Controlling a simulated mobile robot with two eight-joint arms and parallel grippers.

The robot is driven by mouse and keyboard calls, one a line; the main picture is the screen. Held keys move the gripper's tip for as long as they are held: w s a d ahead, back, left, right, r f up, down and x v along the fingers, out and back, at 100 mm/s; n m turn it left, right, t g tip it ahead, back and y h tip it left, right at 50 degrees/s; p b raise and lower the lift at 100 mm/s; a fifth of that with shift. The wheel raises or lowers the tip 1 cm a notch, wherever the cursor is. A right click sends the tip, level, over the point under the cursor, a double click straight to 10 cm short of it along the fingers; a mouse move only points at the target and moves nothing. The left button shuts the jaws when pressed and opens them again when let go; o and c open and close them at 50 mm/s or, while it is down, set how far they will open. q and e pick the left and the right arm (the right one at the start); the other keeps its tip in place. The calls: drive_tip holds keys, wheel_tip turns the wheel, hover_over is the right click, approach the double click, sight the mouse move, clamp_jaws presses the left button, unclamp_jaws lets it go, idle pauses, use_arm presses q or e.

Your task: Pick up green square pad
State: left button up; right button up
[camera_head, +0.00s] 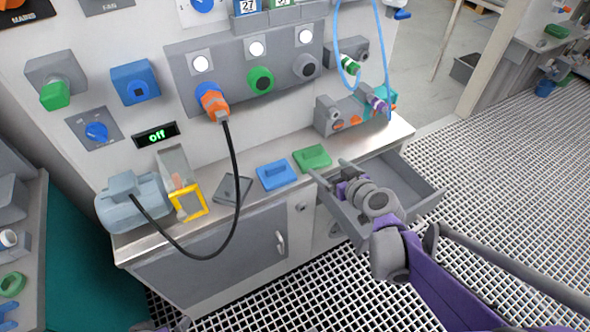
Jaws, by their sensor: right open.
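The green square pad (311,158) lies flat on the metal counter, with a raised grip on its top. It is the rightmost of three similar pads; a blue pad (277,175) and a grey pad (232,189) lie to its left. My right gripper (329,169) is open and empty, its fingertips just in front and to the right of the green pad. I cannot tell whether a fingertip touches the pad. A small dark part at the bottom edge (165,326) may be my left gripper; its jaws cannot be made out.
An open grey drawer (412,180) juts out under my right gripper. A black cable hangs from the orange plug (212,101) to the grey-blue motor (133,203). A yellow frame (188,203) stands on the counter's left part. The counter's far right holds a grey fitting (340,115).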

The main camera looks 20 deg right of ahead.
sight(314, 153)
drive_tip(key=shift+d+b+x, duration=0.2)
drive_tip(key=shift+b+x, duration=0.15)
drive_tip(key=shift+x, duration=1.55)
drive_tip(key=shift+d+b+x, duration=0.2)
drive_tip(key=shift+b+x, duration=0.2)
drive_tip(key=shift+x, duration=1.45)
drive_tip(key=shift+d+b+x, duration=0.2)
drive_tip(key=shift+b+x, duration=0.15)
drive_tip(key=shift+x, duration=1.55)
drive_tip(key=shift+r, duration=0.1)
drive_tip(key=shift+c, duration=0.2)
drive_tip(key=c, duration=1.2)
